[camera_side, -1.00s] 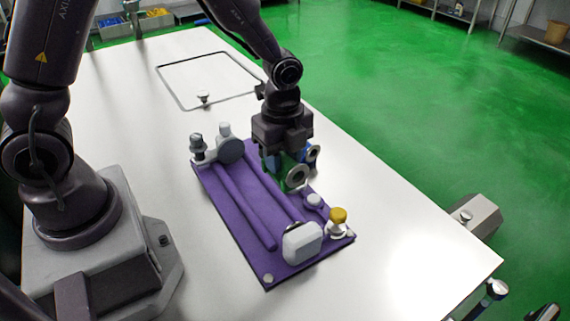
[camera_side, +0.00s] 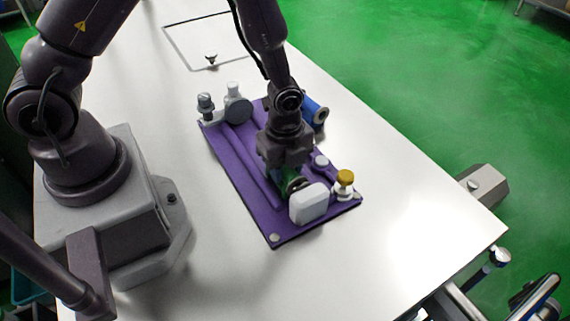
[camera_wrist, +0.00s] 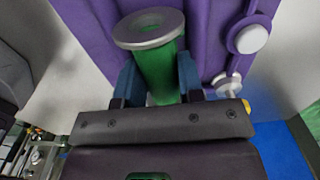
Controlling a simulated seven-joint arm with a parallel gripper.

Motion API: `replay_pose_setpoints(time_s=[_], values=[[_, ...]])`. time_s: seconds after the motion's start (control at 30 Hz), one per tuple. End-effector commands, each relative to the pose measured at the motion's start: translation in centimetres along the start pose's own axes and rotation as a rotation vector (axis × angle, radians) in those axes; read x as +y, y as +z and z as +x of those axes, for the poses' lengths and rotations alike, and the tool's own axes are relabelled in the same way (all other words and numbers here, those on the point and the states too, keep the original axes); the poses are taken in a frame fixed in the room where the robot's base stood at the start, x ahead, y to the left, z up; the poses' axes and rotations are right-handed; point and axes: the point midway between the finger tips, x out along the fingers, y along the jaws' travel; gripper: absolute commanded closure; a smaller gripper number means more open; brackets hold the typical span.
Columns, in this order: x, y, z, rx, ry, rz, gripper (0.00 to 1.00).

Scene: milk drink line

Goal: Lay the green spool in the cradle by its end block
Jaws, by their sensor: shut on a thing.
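My gripper (camera_side: 283,165) is shut on the green spool (camera_side: 288,182), low over the purple cradle (camera_side: 240,172). In the wrist view the spool (camera_wrist: 158,75) sits between my two fingers (camera_wrist: 158,90), its grey end flange (camera_wrist: 148,27) beyond them. In the side view the spool's near end is close behind the pale end block (camera_side: 308,204). Whether it touches the block or rests in the groove cannot be told, because my gripper hides much of it.
A blue spool (camera_side: 314,111) lies at the cradle's right side, behind my gripper. A yellow-topped knob (camera_side: 345,178) and a white knob (camera_side: 321,161) stand right of the end block. Grey clamp parts (camera_side: 237,106) stand at the far end. The white table (camera_side: 400,220) is clear in front.

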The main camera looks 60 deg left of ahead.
Motion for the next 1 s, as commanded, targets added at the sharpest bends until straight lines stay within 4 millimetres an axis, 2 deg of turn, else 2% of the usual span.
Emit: replay_pose_setpoints(time_s=[0.13, 0.17, 0.27, 0.53, 0.67, 0.77, 1.0], values=[[0.0, 0.0, 0.2, 0.0, 0.0, 0.0, 1.0], [0.0, 0.0, 0.3, 0.0, 0.0, 0.001, 0.63], [0.0, 0.0, 0.2, 0.0, 0.0, 0.0, 0.4], [0.0, 0.0, 0.2, 0.0, 0.0, 0.0, 0.4], [-0.1, 0.0, -0.6, 0.001, -0.001, 0.0, 0.4], [-0.1, 0.0, -2.0, 0.001, -0.004, 0.0, 0.4], [-0.1, 0.0, -7.0, 0.001, -0.007, -0.001, 0.4]])
